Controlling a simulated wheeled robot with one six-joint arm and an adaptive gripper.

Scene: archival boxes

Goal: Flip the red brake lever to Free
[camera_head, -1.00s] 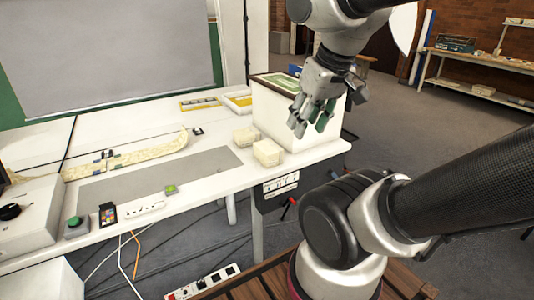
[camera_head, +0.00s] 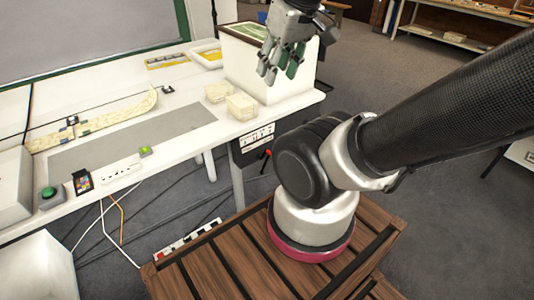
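A small red lever (camera_head: 266,155) shows below the right end of the white table, beside a dark box with a white labelled panel (camera_head: 258,137). It is small in view; I cannot read its setting or the labels. My gripper (camera_head: 279,72) is at the top, above and in front of the white box on the table, well above the lever. Its green-padded fingers point down and are spread, with nothing between them.
The white table (camera_head: 120,178) holds a white box (camera_head: 262,82), two pale small blocks (camera_head: 241,106), a power strip (camera_head: 120,171) and a green button (camera_head: 48,193). Cables hang below the table. A floor power strip (camera_head: 190,238) lies by my wooden-slatted base.

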